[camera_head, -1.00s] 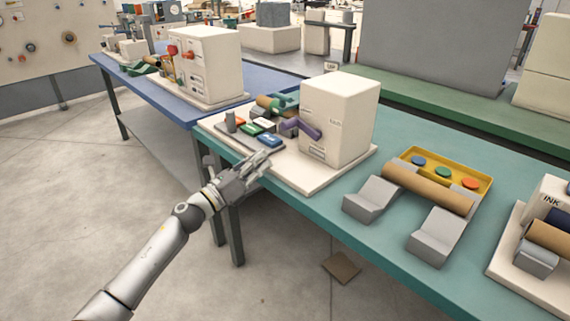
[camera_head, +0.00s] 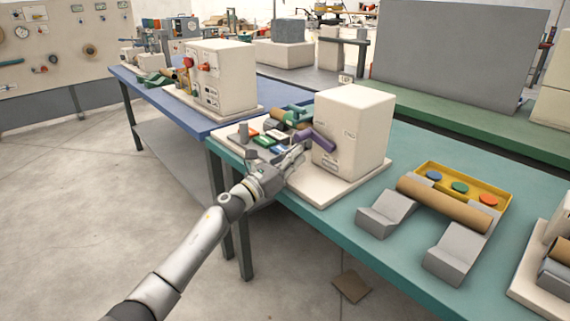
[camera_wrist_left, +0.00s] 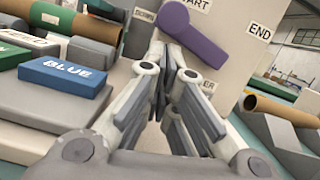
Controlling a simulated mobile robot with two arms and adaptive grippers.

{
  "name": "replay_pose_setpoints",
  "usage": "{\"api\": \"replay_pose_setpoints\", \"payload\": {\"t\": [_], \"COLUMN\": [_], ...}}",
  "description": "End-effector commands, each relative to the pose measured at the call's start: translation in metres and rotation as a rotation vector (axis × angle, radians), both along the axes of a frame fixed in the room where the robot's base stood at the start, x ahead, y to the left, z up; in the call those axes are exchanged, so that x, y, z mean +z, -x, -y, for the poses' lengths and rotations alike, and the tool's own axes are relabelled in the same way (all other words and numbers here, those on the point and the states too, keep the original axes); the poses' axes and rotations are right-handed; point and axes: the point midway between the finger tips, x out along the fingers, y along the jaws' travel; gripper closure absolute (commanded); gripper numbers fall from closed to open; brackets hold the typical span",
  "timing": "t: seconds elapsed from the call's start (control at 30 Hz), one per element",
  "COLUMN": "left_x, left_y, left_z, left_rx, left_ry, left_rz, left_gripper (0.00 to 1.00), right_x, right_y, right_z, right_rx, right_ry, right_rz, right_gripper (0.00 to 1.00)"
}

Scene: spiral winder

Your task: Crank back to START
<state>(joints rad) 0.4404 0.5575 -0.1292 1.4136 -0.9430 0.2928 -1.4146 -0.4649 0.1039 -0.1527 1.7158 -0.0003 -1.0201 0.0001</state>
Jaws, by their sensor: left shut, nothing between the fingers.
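The winder (camera_head: 354,122) is a cream box on a pale base plate on the teal table. Its purple crank (camera_head: 314,138) sits on the face toward my left arm. In the left wrist view the purple crank (camera_wrist_left: 192,36) slants from upper left to lower right, its thick end near the START label, which it partly covers. The END label (camera_wrist_left: 260,32) is to the right, clear of the crank. My left gripper (camera_head: 296,152) is shut and empty, just in front of and below the crank. In the wrist view its fingertips (camera_wrist_left: 170,55) overlap the crank's lower edge; contact cannot be told.
Blue, green and red keys, one marked BLUE (camera_wrist_left: 65,76), lie left of the winder. A brown tube (camera_head: 445,203) rests on grey cradles to the right, by a yellow tray (camera_head: 466,176) with coloured discs. Another cream machine (camera_head: 222,75) stands on the blue table.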

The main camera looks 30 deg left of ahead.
Motion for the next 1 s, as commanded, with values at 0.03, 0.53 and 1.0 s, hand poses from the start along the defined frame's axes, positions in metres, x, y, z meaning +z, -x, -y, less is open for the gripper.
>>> {"api": "replay_pose_setpoints", "payload": {"t": [0.03, 0.53, 1.0], "left_x": [0.002, 0.003, 0.016], "left_y": [-0.004, -0.011, -0.012], "left_z": [0.002, 0.004, 0.002], "left_rx": [-0.001, -0.002, -0.001], "left_ry": [0.001, -0.001, -0.066], "left_rz": [0.001, 0.001, 0.025], "left_gripper": [1.0, 1.0, 1.0], "right_x": [0.0, -0.004, 0.02], "right_y": [0.0, 0.002, -0.007], "right_z": [0.0, 0.0, -0.001], "right_rx": [0.0, 0.0, -0.002], "right_ry": [0.0, 0.0, -0.001], "right_rz": [0.0, -0.006, 0.011], "right_gripper": [0.6, 0.6, 0.6]}}
